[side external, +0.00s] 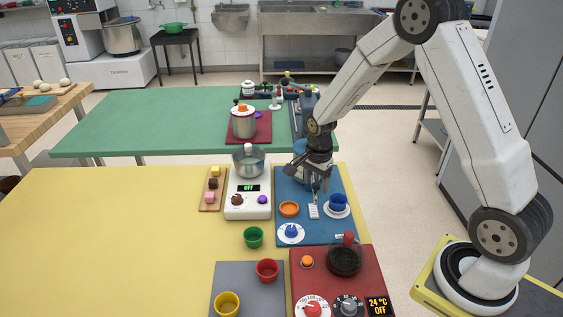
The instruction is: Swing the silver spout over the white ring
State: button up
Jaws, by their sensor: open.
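My gripper (316,180) points down over the back of the blue mat (265,205) at the right of the yellow table. Its fingers are small and dark, and I see nothing held in them. A thin silver piece (314,199), which may be the silver spout, shows just below the fingers; whether they touch it I cannot tell. A small pale plate (314,212) lies under it. A white disc with a blue centre (291,233) is at the front of the mat. I cannot tell whether this is the white ring. A blue fixture behind is partly hidden by my gripper.
A white scale (248,207) bears a metal pot (248,163). A red hob panel (330,277) is in front. The table's left side is clear.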

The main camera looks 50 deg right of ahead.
jog(key=shift+f, duration=0.15)
grip_shut()
dwell(1.4)
